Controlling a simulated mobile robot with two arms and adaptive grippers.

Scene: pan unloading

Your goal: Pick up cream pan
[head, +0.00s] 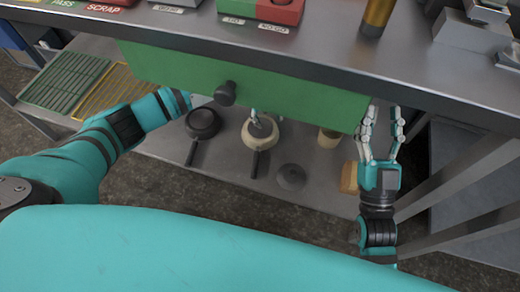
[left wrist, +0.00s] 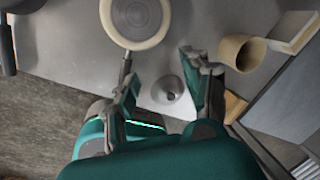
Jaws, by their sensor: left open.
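The cream pan (head: 258,140), with a pale rim, grey inside and dark handle, sits on the lower shelf under the green drawer. In the left wrist view the pan (left wrist: 135,22) is at the top, its handle running down toward the left finger. My left gripper (left wrist: 165,75) is open, its fingers spread below the pan; I cannot tell whether one touches the handle. In the head view the drawer hides most of the left hand; only fingertips (head: 264,116) show over the pan. My right gripper (head: 383,118) is open and empty, right of the drawer.
A dark pan (head: 203,124) stands left of the cream one. A grey cone (head: 291,178), a tan cup (head: 328,138) and a wooden block (head: 348,178) are to the right. The green drawer front (head: 290,90) overhangs the shelf. Wire racks (head: 62,78) lie far left.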

